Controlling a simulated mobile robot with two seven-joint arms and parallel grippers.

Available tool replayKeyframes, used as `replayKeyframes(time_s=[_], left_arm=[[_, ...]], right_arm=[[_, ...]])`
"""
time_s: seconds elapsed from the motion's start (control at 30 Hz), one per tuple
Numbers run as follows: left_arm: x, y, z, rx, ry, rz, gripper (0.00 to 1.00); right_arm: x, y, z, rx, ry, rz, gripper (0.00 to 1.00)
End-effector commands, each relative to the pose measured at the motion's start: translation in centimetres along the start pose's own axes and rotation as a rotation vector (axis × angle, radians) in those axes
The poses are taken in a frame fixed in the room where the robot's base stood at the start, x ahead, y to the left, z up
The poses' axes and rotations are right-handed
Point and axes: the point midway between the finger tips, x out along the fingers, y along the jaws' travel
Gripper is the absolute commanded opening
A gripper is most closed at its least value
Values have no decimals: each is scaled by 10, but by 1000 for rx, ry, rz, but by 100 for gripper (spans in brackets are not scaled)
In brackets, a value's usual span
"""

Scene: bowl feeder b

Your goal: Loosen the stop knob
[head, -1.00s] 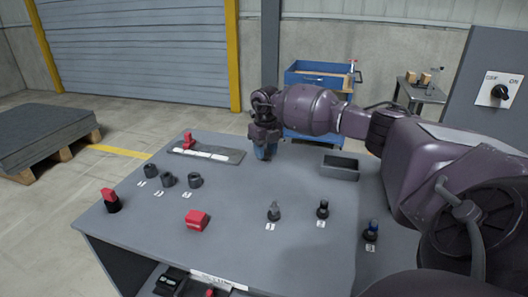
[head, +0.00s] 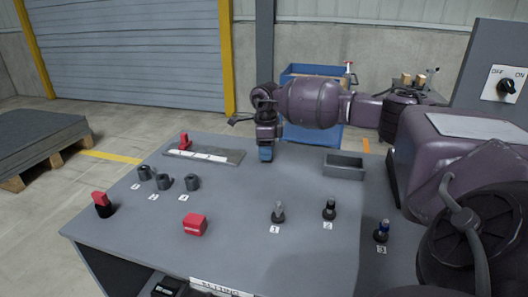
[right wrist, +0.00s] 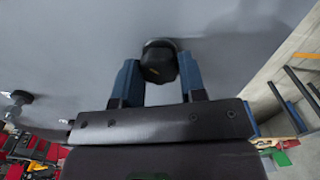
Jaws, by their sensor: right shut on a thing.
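My right gripper (head: 265,154) points down at the far part of the grey table, with blue fingertips. In the right wrist view its two blue fingers (right wrist: 159,82) sit on either side of a round black knob (right wrist: 159,62), which I take to be the stop knob. The gripper is shut on it. In the head view the knob is hidden behind the gripper. My left gripper is not in view.
An open grey bin (head: 344,167) stands right of the gripper. A plate with a red clamp-like part (head: 185,143) lies left. The table's middle is clear.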

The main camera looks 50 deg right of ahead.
Motion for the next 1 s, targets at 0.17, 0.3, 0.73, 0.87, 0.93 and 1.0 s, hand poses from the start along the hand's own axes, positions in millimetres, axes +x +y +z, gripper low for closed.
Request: replayKeyframes(time_s=[0.17, 0.3, 0.73, 0.87, 0.93, 1.0], left_arm=[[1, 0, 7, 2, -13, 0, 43], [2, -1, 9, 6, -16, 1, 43], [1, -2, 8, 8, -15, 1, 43], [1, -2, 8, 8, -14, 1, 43], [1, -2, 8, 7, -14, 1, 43], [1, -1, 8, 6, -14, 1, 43]], right_arm=[[3, 0, 0, -106, 3, 3, 14], [3, 0, 0, -166, 3, 3, 14], [2, 0, 0, -223, 2, 3, 14], [2, 0, 0, -222, 2, 3, 14], [2, 0, 0, -222, 2, 3, 14], [2, 0, 0, -222, 2, 3, 43]])
